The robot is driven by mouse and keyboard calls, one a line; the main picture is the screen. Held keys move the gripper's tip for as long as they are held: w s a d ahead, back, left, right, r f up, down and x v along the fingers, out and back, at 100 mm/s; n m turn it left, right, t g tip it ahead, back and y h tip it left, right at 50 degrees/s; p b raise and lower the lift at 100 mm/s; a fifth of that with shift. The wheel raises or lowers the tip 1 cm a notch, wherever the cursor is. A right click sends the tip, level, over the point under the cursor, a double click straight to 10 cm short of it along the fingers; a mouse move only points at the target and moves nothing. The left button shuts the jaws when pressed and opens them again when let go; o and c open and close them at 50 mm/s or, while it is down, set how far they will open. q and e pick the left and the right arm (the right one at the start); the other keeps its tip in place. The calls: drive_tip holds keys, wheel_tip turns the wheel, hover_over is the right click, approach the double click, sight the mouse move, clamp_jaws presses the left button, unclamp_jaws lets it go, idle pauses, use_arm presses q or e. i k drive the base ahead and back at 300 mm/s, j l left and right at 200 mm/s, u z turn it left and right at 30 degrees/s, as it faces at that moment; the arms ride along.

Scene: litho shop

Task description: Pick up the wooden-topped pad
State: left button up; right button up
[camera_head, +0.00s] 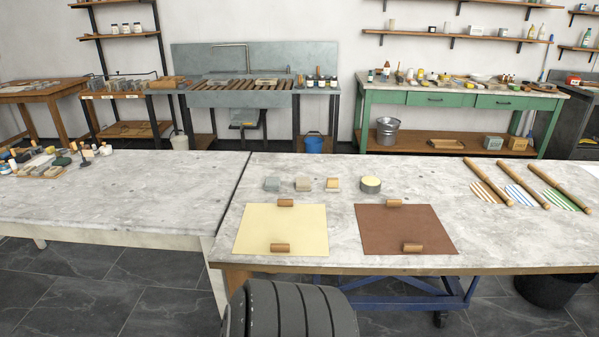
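A row of small items stands at the back of the right-hand stone-topped table (340,222). From left to right they are a grey block (272,184), a beige block (303,184), a small block with tan-yellow and pale parts (333,185), and a round tin with a yellow top (371,185). The tan-yellow and pale block looks most like the wooden-topped pad, but it is too small to tell for certain. Nothing covers it. Neither of my grippers is in view.
In front of the row lie a cream sheet (270,230) and a brown sheet (400,230), each with wooden blocks on it. Rods with striped sheets (520,190) lie at the right. The left table (130,195) is mostly bare, with small clutter at its far left.

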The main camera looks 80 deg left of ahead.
sight(332, 185)
drive_tip(key=u, duration=2.3)
